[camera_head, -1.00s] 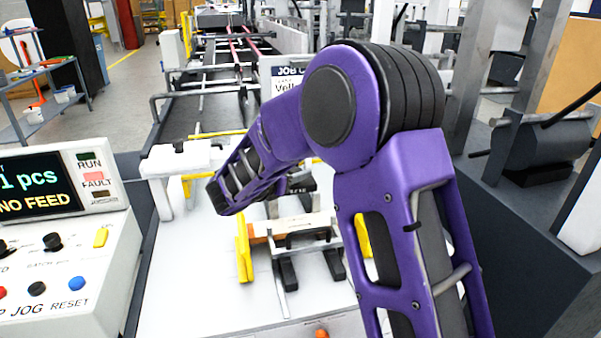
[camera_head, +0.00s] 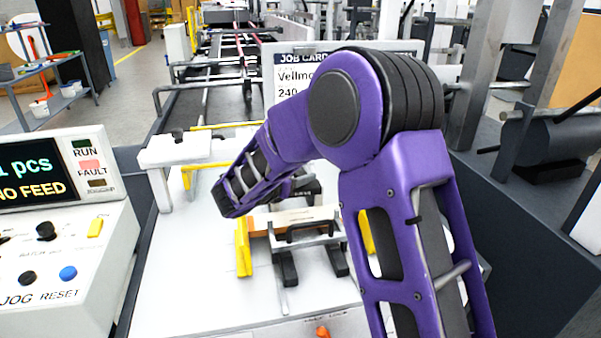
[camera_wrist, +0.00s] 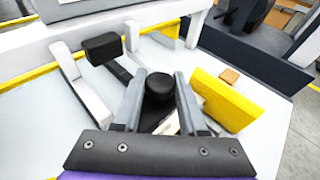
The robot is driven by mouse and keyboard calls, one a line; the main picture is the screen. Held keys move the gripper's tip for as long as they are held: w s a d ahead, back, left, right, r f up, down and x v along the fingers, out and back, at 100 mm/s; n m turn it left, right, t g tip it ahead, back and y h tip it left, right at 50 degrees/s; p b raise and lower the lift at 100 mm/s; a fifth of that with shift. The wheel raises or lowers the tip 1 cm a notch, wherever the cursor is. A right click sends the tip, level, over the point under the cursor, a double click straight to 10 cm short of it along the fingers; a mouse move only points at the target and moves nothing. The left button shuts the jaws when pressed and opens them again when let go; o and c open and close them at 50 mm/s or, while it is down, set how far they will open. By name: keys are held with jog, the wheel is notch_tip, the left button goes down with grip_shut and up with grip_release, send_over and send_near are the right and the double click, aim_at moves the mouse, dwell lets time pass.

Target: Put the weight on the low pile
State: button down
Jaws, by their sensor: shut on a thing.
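In the wrist view my gripper (camera_wrist: 159,76) has its two grey fingers on either side of a round black knob (camera_wrist: 159,90), apparently the top of the weight. The rest of the weight is mostly hidden by the knob and fingers. In the head view my purple forearm covers the fingertips. A pile of pale sheets with an orange-brown edge (camera_head: 258,228) lies on the white feeder table by a yellow guide (camera_head: 243,248). I cannot tell whether the weight touches the pile.
A white control console (camera_head: 70,245) reading "NO FEED" stands at the left. A job card (camera_head: 292,82) stands behind my arm. The yellow guide (camera_wrist: 225,98) and a black block (camera_wrist: 102,48) flank my fingers. The white table front (camera_head: 190,290) is clear.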

aim_at(301, 189)
notch_tip(301, 189, down, 4)
jog(key=b, duration=0.3)
jog(key=shift+f, duration=0.15)
jog(key=shift+f+b, duration=0.4)
jog(key=shift+f, duration=0.75)
jog(key=shift+f, duration=0.6)
jog(key=shift+c, duration=1.9)
grip_release()
jog(key=shift+f, duration=0.15)
